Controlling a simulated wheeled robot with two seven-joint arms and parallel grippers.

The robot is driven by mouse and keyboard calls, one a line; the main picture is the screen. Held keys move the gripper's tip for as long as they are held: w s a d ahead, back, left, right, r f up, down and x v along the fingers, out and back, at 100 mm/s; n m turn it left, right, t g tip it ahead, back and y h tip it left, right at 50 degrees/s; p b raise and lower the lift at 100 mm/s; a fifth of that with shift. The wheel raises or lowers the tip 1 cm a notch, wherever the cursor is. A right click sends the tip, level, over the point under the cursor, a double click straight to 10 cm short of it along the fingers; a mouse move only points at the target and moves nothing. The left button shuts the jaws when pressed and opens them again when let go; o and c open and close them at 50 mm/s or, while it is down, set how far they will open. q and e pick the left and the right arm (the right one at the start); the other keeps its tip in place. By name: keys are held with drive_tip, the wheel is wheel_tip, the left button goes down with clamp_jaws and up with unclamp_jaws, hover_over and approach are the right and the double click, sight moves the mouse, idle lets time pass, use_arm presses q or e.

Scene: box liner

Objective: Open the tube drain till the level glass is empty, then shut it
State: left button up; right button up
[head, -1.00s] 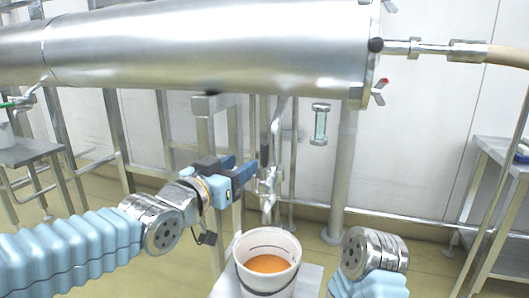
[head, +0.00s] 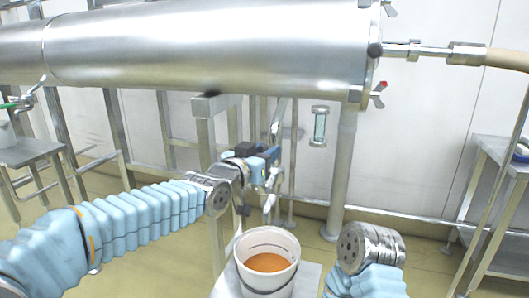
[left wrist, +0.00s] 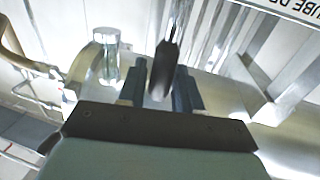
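The tube drain (head: 278,122) is a metal pipe under the big steel vessel, with its spout (head: 268,208) above a white bucket (head: 266,285) of orange-brown liquid. Its dark valve handle (left wrist: 163,72) shows in the left wrist view. My left gripper (head: 272,156) is at the drain; its fingers (left wrist: 160,90) stand apart on either side of the handle, with a gap at the left finger. The level glass (head: 320,126) is a short, pale greenish tube to the right; it also shows in the left wrist view (left wrist: 108,62). Its liquid level is too small to tell. My right gripper is out of view.
The steel vessel (head: 210,45) spans the top. A support leg (head: 337,185) stands right of the drain. A hose (head: 505,56) leaves the vessel's right end. Side tables stand at left (head: 30,152) and right (head: 500,150). A sign (left wrist: 298,8) shows in the left wrist view.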

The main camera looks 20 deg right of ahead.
use_arm(q)
clamp_jaws()
